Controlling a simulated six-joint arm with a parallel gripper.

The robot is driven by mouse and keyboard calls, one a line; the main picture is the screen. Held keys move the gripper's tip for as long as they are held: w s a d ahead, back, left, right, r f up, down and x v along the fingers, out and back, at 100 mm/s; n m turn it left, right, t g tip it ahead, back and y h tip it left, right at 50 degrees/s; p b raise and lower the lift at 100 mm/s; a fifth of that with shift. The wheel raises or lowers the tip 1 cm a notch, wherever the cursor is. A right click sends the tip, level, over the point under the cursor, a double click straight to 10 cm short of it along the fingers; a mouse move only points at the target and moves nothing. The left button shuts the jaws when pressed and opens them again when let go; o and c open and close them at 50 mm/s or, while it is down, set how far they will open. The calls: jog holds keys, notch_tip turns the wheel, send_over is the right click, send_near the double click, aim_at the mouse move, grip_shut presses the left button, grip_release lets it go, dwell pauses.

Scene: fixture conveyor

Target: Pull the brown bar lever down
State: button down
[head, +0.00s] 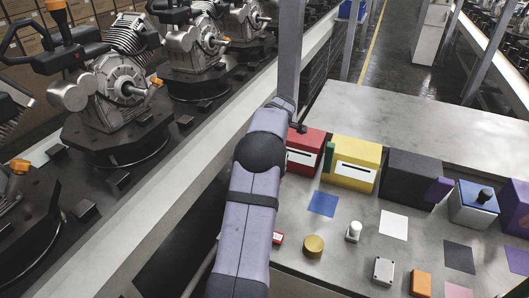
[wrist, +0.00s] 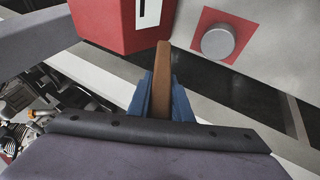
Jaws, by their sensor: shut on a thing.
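The brown bar lever (wrist: 163,65) shows in the wrist view, pointing up the picture beside the lower right of a red box. My gripper (wrist: 163,84) has its two blue fingers on either side of the bar and is shut on it. The bar's lower end is hidden between the fingers. The red box (wrist: 112,22) has a white panel with a dark slot. In the head view the red box (head: 306,139) is partly covered by my arm, and the lever and my gripper are hidden there.
A yellow box (head: 350,178) and a black box (head: 410,178) with a purple handle stand right of the red box. Small buttons and coloured squares lie on the grey table (head: 335,272). A grey round knob (wrist: 218,42) sits on a red square. Engines (head: 125,80) line the conveyor at left.

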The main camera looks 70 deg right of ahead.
jog(key=a+f+h+b, duration=0.1)
jog(key=f+h+b, duration=0.1)
jog(key=b, duration=1.2)
jog(key=a+f+n+t+h+b, duration=0.1)
jog(key=h+b, duration=0.3)
jog(key=b, duration=1)
jog(key=a+f+n+h+b, duration=0.1)
jog(key=a+f+h+b, duration=0.1)
jog(key=b, duration=1.2)
jog(key=shift+a+f+h, duration=0.4)
jog(key=shift+f+h, duration=0.1)
jog(key=shift+f, duration=0.25)
jog(key=b, duration=0.3)
jog(key=h+b, duration=0.1)
jog(key=b, duration=0.3)
jog(key=shift+a+f+n+t+h, duration=0.15)
jog(key=shift+f+n+t+h, duration=0.15)
jog(key=shift+f+n+t, duration=0.1)
jog(key=shift+b, duration=0.85)
jog(key=shift+r, duration=0.15)
jog(key=c, duration=1.6)
grip_release()
jog(key=shift+a, duration=0.15)
